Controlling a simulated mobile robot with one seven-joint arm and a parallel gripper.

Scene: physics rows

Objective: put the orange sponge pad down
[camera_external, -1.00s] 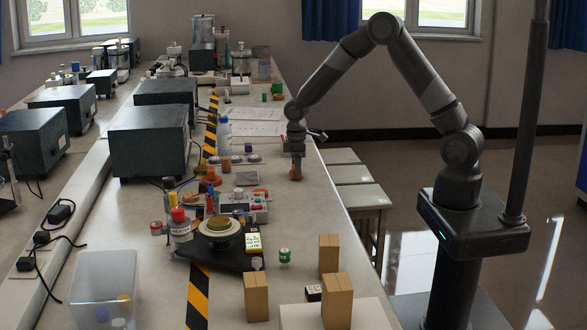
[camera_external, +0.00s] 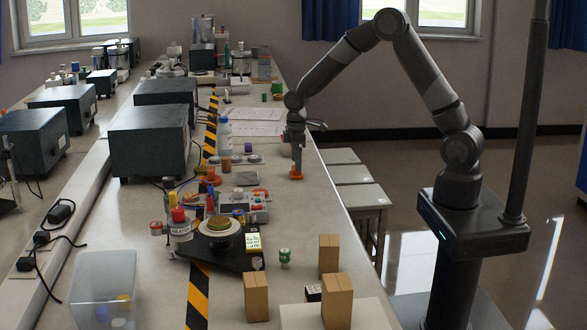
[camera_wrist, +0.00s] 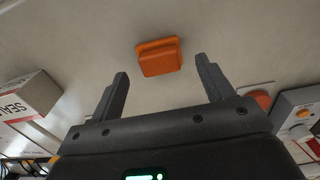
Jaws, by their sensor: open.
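The orange sponge pad (camera_external: 296,177) lies on the grey bench top (camera_external: 320,225), near the bench's right edge. It also shows in the wrist view (camera_wrist: 160,60), lying flat, just beyond and between my fingertips. My gripper (camera_external: 298,168) points down just above the pad. In the wrist view my gripper's two fingers (camera_wrist: 162,72) are spread wide, with clear gaps on both sides of the pad. Nothing is held between them.
A white box with red lettering (camera_wrist: 28,97) is at the left of the wrist view. A device with an orange knob (camera_wrist: 302,115) is at its right. Bare bench lies around the pad.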

